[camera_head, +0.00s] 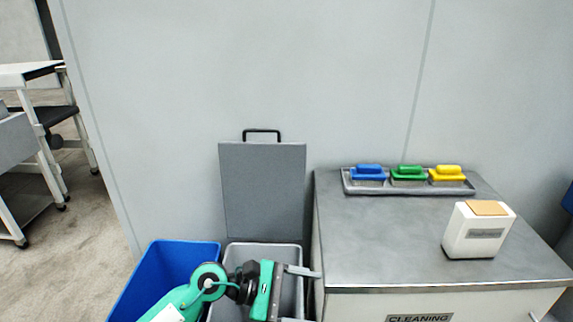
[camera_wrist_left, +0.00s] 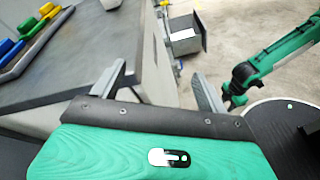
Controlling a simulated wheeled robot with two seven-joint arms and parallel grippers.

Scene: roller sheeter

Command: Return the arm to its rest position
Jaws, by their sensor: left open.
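My left arm comes in from the bottom left in the head view. Its left gripper (camera_head: 308,296) is over the right part of the grey bin, by the left side of the cleaning cabinet (camera_head: 385,255). The fingers are apart and point right, with nothing seen between them. In the left wrist view the two fingers of the left gripper (camera_wrist_left: 162,82) are also spread and empty. A green arm link (camera_wrist_left: 285,58), which looks like my right arm, shows at the right there. I cannot make out its gripper.
The grey bin (camera_head: 233,256) has its lid (camera_head: 262,190) raised against the wall. A blue bin (camera_head: 160,270) stands left of it. The cabinet top holds a brush tray (camera_head: 410,190) with blue, green and yellow brushes and a white box (camera_head: 478,232).

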